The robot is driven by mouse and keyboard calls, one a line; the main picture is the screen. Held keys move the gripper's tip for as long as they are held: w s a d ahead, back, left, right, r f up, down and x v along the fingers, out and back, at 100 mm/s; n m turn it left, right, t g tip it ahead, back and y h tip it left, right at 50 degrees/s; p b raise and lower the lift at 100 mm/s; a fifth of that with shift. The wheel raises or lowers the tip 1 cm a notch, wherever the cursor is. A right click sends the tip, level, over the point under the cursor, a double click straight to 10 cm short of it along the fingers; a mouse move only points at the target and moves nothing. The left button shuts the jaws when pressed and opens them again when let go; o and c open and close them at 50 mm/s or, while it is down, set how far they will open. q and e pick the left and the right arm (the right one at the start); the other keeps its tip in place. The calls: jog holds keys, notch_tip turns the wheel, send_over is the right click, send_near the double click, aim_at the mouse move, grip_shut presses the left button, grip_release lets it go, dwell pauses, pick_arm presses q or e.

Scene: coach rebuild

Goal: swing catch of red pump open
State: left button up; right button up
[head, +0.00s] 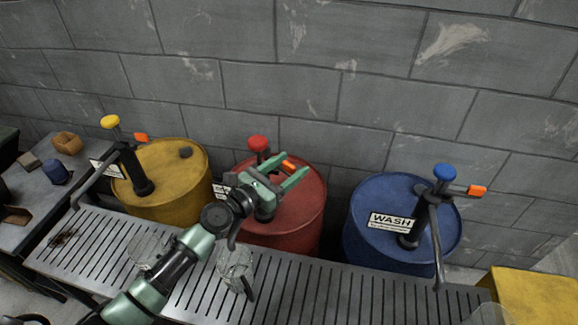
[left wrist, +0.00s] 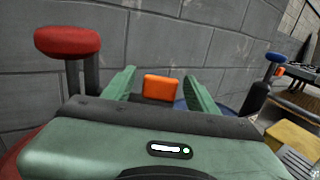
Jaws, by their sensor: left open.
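The red pump (head: 258,144) stands on the red drum (head: 310,205), partly hidden by my left arm. Its red knob (left wrist: 68,41) shows at the upper left of the left wrist view. Its orange catch (head: 288,165) sits between the fingers of my left gripper (head: 296,165). In the left wrist view the orange catch (left wrist: 160,88) is also between the two green fingers, with gaps visible on both sides. The gripper is open and points toward the right and back. The catch's lower part is hidden by the gripper body. My right gripper is not in view.
A yellow drum (head: 165,205) with a yellow-knobbed pump stands left; a blue drum (head: 370,240) with a blue-knobbed pump stands right. A slatted metal grate (head: 300,290) with clear glass vessels runs in front. A grey block wall (head: 300,60) is close behind the drums.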

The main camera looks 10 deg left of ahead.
pick_arm(q)
jog(key=shift+c, duration=0.4)
grip_shut()
dwell(0.9)
